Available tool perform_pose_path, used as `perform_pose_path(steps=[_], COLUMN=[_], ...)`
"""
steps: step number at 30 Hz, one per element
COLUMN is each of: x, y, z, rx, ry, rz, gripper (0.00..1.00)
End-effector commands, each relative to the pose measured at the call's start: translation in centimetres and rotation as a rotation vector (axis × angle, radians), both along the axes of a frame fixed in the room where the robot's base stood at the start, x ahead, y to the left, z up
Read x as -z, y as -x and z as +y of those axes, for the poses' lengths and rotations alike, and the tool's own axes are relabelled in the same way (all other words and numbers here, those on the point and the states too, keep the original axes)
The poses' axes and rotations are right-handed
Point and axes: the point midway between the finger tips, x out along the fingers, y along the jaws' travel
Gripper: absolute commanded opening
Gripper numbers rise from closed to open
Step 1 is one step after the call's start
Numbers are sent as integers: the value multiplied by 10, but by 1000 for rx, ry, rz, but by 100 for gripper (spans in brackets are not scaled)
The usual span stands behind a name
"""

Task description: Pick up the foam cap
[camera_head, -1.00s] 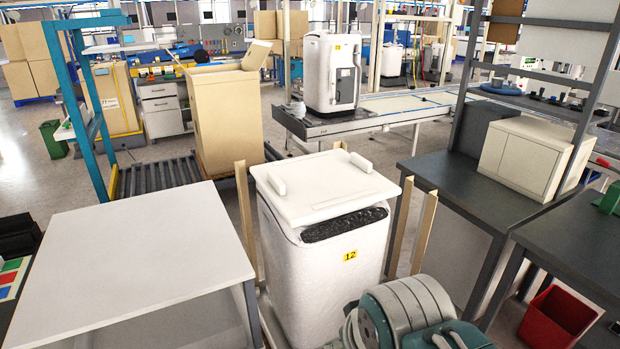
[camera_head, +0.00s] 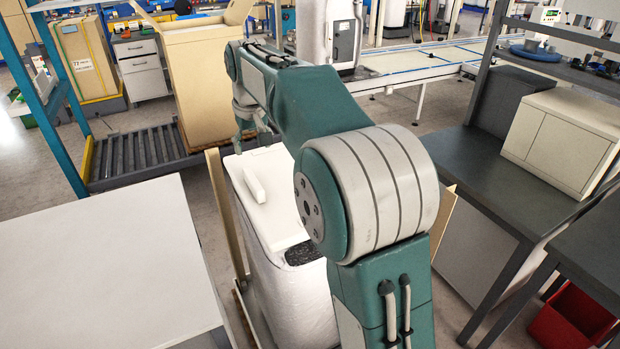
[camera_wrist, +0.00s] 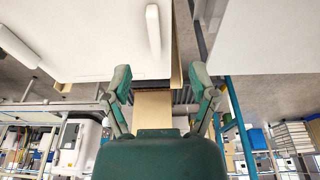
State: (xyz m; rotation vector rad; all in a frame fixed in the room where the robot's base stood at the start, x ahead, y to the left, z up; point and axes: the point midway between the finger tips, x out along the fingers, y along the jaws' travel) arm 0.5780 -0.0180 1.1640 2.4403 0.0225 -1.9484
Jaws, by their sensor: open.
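The foam cap (camera_head: 267,212) is a white slab with raised ridges, lying on top of a white wrapped bin (camera_head: 290,300). My arm hides its right part in the head view. In the wrist view the cap (camera_wrist: 85,35) fills the upper left, with one ridge (camera_wrist: 153,30) near its edge. My gripper (camera_head: 252,132) is at the cap's far left end in the head view. In the wrist view the two fingers of my gripper (camera_wrist: 160,80) are spread apart with nothing between them. I cannot tell how far they are above the cap.
A white table (camera_head: 110,265) stands left of the bin. Tan upright posts (camera_head: 222,200) stand close to the bin. A large open cardboard box (camera_head: 205,85) is behind on a roller conveyor (camera_head: 135,155). A grey workbench (camera_head: 480,180) with a white cabinet (camera_head: 562,140) is at the right.

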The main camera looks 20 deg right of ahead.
Motion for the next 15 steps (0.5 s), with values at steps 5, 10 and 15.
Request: perform_pose_path(steps=[5, 10, 15], x=[36, 67, 82], y=[-56, -89, -101], z=[-8, -13, -15], rx=[-5, -8, -11], ry=[-3, -5, -6], rz=[53, 88, 103], gripper=[74, 74, 74])
